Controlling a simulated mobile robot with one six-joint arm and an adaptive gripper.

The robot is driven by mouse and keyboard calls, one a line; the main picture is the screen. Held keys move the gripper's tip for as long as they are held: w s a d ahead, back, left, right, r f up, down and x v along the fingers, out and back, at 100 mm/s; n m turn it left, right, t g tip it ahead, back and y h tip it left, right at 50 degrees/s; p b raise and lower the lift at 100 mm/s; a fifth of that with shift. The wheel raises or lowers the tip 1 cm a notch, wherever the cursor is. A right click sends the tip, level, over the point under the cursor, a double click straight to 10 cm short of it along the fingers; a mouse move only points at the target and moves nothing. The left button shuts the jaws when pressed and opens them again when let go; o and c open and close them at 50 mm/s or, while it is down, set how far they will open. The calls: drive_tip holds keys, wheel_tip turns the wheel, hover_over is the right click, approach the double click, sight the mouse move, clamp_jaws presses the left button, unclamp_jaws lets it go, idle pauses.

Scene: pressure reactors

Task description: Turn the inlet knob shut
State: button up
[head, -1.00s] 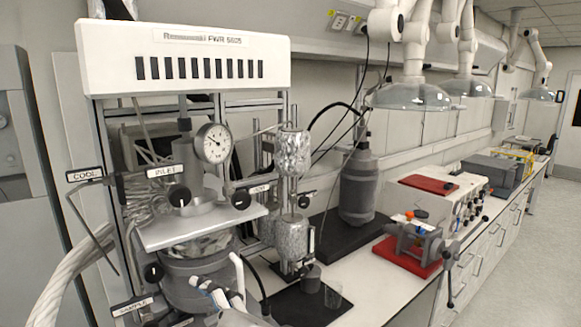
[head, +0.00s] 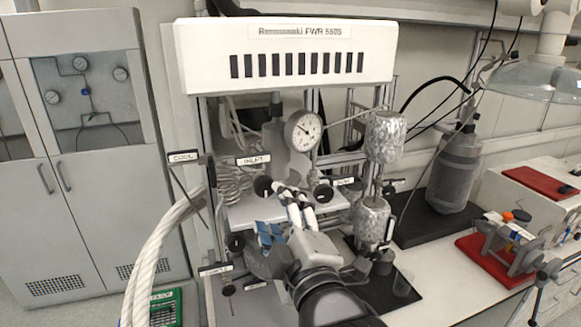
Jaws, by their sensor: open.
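The inlet knob (head: 263,186) is a round black knob on the reactor, just below the white INLET label (head: 253,160). It sits above the left part of the light metal plate (head: 245,211). My gripper (head: 288,188) reaches up from below with pale fingers. Its tips are close to the right of the inlet knob in the picture. It is open and holds nothing that I can see. I cannot tell whether a finger touches the knob. The fingers hide part of the plate and the fittings behind them.
A second black knob (head: 322,193) is close to the right of my fingers. A pressure gauge (head: 304,131) stands above. Foil-wrapped cylinders (head: 385,136) are further right. A thick white hose (head: 152,255) runs at the left. A red-based clamp device (head: 505,250) is on the bench.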

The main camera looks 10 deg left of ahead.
sight(267, 189)
drive_tip(key=p+x, duration=0.1)
drive_tip(key=x, duration=0.9)
drive_tip(key=shift+d, duration=0.1)
drive_tip(key=shift+c, duration=0.5)
drive_tip(key=c, duration=1)
